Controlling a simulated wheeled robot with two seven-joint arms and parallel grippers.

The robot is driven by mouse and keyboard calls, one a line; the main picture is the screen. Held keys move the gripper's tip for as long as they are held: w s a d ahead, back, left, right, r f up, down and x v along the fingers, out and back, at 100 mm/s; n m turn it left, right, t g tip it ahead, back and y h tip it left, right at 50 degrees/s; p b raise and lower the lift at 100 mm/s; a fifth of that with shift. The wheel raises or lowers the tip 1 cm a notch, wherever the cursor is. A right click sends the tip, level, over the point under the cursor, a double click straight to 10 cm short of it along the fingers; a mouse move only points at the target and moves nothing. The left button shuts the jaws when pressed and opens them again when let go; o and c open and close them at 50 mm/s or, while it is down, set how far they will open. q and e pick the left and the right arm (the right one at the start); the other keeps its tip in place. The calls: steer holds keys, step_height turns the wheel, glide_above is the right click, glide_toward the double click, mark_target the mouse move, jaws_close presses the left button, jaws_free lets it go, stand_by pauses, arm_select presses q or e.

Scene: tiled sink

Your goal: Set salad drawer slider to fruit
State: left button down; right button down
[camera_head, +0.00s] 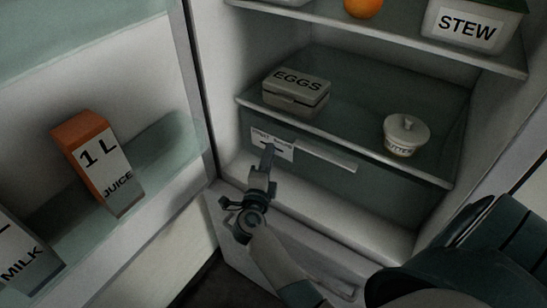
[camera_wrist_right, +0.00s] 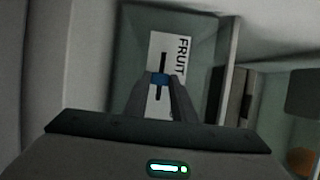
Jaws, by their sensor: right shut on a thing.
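The salad drawer (camera_head: 318,178) is the dark front under the lower glass shelf in the fridge. A white label (camera_head: 286,148) is at its left end. In the right wrist view the label (camera_wrist_right: 185,45) reads FRUIT, with a dark slot running along it and a blue slider (camera_wrist_right: 159,79) in the slot. My right gripper (camera_head: 268,150) reaches up to the label from below. In the wrist view its fingers (camera_wrist_right: 158,85) are shut on the blue slider, below the word FRUIT there. The far end of the label is hidden by the fingers. My left gripper is not in view.
An egg box (camera_head: 296,92) and a butter pot (camera_head: 406,137) stand on the shelf above the drawer. A stew container (camera_head: 470,24) and an orange (camera_head: 362,8) are higher up. The open door at left holds juice (camera_head: 95,160) and milk (camera_head: 28,255) cartons.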

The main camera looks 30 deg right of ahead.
steer(key=w, duration=0.1)
steer(key=w+a, duration=0.1)
steer(key=w, duration=0.1)
steer(key=shift+w+a+r+p, duration=0.1)
steer(key=shift+w+a+p, duration=0.15)
steer(key=shift+p, duration=0.05)
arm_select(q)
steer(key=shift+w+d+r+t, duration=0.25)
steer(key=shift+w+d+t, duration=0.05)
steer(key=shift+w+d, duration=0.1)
arm_select(e)
steer(key=c, duration=1.8)
jaws_free()
steer(key=shift+c, duration=0.2)
steer(key=o, duration=0.4)
steer(key=shift+w, duration=0.1)
steer(key=shift+c, duration=0.2)
